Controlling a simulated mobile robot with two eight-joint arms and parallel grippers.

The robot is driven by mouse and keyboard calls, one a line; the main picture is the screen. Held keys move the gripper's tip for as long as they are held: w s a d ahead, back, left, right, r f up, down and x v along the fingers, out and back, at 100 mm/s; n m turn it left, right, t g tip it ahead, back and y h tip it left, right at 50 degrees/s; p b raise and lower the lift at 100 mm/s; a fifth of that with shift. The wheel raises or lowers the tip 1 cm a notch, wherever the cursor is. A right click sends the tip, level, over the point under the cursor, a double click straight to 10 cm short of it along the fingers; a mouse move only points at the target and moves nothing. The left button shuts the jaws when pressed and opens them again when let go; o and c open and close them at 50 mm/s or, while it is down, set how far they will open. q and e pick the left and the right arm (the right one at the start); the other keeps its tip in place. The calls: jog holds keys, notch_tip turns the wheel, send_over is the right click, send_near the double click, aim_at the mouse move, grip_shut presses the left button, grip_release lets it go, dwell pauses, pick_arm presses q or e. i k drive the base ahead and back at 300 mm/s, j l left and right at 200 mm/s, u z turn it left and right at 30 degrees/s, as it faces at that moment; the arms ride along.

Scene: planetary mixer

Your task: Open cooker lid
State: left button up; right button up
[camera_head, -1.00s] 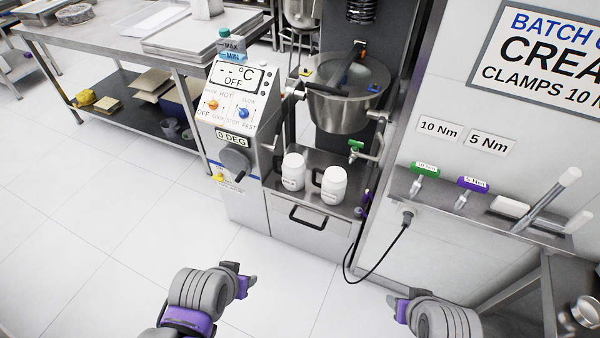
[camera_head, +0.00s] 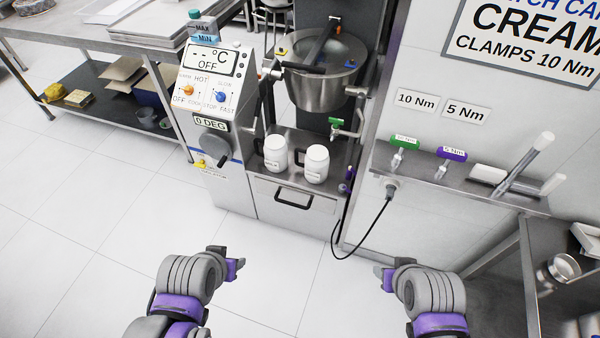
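The cooker is a steel bowl (camera_head: 318,92) held in the machine at the top middle of the head view. Its see-through lid (camera_head: 345,53) appears to lie across the bowl's top, with a dark bar over it. Blue and yellow clamp-like pieces sit at its rim. My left gripper (camera_head: 238,266) is low in the picture, left of centre, well apart from the cooker. My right gripper (camera_head: 381,277) is low and right of centre, also far from it. Both point inward over bare floor. Their finger gaps are too small to make out. Nothing shows in either.
The control panel (camera_head: 206,83) reads OFF and 0 DEG. Two white jars (camera_head: 316,164) stand on the shelf below the bowl. Green and purple-handled tools (camera_head: 450,154) rest on the right ledge. A black cable (camera_head: 362,236) hangs at the right. Floor in front is clear.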

aim_at(358, 51)
jog(key=i+j, duration=0.15)
jog(key=i, duration=0.5)
jog(key=i+j+u, duration=0.1)
jog(key=i, duration=0.5)
jog(key=j, duration=0.1)
